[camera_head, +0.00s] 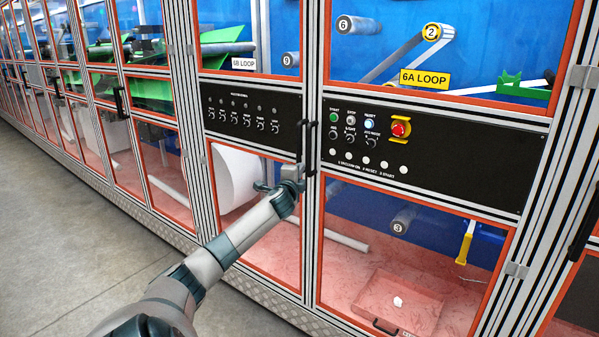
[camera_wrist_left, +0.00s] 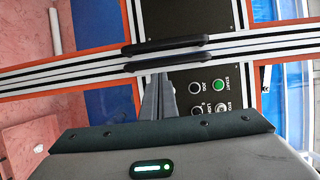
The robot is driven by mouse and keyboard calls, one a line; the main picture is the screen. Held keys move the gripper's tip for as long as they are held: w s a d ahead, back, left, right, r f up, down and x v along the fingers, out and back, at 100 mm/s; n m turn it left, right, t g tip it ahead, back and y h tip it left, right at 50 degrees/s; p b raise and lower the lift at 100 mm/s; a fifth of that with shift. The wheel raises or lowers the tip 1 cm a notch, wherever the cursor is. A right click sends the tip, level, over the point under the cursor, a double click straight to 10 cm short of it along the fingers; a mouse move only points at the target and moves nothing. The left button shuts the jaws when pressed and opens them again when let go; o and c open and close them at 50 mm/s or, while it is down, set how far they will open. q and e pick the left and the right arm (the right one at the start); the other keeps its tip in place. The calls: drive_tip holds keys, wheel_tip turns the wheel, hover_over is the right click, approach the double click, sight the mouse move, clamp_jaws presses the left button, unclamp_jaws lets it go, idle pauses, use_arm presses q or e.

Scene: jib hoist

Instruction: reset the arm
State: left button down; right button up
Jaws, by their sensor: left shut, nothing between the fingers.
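My left arm reaches in from the bottom of the head view, and its gripper (camera_head: 293,176) is in front of the machine's doors, close to two black upright door handles (camera_head: 308,148). In the left wrist view the fingers of my left gripper (camera_wrist_left: 158,82) are together and empty. Their tips point at the handles (camera_wrist_left: 165,46); I cannot tell whether they touch. My right gripper is not in view.
A black control panel (camera_head: 445,159) has several knobs, lit buttons and a red emergency stop (camera_head: 400,128). Orange-edged clear doors cover rollers, a white roll (camera_head: 235,177) and a tray (camera_head: 425,312) below. Grey floor (camera_head: 60,230) is clear at left.

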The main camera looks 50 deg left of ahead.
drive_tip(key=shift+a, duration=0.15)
